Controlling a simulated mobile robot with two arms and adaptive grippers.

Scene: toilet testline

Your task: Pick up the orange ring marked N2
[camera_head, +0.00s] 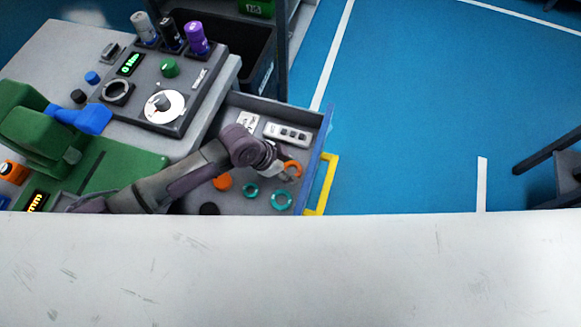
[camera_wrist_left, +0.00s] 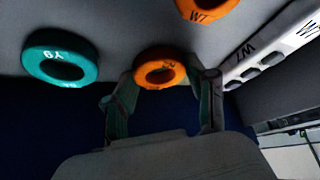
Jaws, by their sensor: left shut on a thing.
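My left gripper (camera_head: 285,166) reaches into the open drawer (camera_head: 318,120) near its right wall in the head view. It is shut on an orange ring (camera_head: 294,165). In the left wrist view the orange ring (camera_wrist_left: 160,56) sits between the two fingertips (camera_wrist_left: 166,78). Small dark marking shows on it but is hard to read. Another orange ring (camera_wrist_left: 208,14), marked W7, lies at the top of that view. It cannot be told whether the ring still touches the drawer floor. My right gripper is not in view.
Teal rings (camera_head: 281,208) lie in the drawer beside an orange piece (camera_head: 222,182) and a white box with buttons (camera_head: 287,134). A yellow handle (camera_head: 327,184) is on the drawer front. The bench (camera_head: 40,60) carries a dark device panel (camera_head: 200,95). Blue floor (camera_head: 410,110) is open at right.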

